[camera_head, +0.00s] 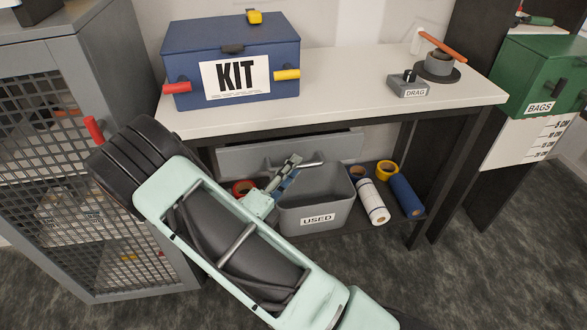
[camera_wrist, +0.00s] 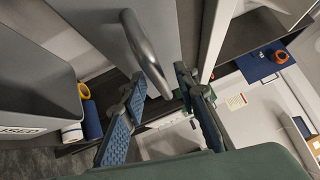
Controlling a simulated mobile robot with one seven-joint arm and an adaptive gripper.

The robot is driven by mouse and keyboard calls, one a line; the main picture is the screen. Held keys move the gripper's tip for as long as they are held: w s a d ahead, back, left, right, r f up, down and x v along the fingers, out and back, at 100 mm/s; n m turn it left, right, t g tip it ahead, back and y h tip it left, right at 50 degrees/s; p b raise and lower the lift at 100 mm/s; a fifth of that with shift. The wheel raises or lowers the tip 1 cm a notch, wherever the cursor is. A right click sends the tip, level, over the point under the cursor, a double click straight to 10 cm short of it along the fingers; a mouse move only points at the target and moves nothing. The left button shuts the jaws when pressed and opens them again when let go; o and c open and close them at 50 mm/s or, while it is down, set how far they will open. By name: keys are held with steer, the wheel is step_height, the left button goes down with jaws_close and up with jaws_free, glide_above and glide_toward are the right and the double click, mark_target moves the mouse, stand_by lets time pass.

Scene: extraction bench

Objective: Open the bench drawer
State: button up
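The bench drawer (camera_head: 235,158) has a grey front under the white bench top (camera_head: 330,88). Its metal bar handle (camera_head: 308,164) is partly hidden by my gripper (camera_head: 292,166). In the wrist view the curved handle (camera_wrist: 146,52) stands out from the grey drawer front (camera_wrist: 95,25). My gripper, in the wrist view (camera_wrist: 161,82), is open, with its blue-padded fingers apart. The handle's end is close to the fingertips; I see no grip on it, and contact is unclear.
A grey USED bin (camera_head: 345,210) stands on the lower shelf, close below my gripper, beside several rolls (camera_head: 372,200). A blue KIT box (camera_head: 190,55) and a DRAG block (camera_head: 408,88) sit on the bench. A mesh cabinet (camera_head: 70,200) is at the left.

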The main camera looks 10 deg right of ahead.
steer(key=shift+w+d, duration=0.3)
steer(key=shift+c, duration=0.3)
jaws_close()
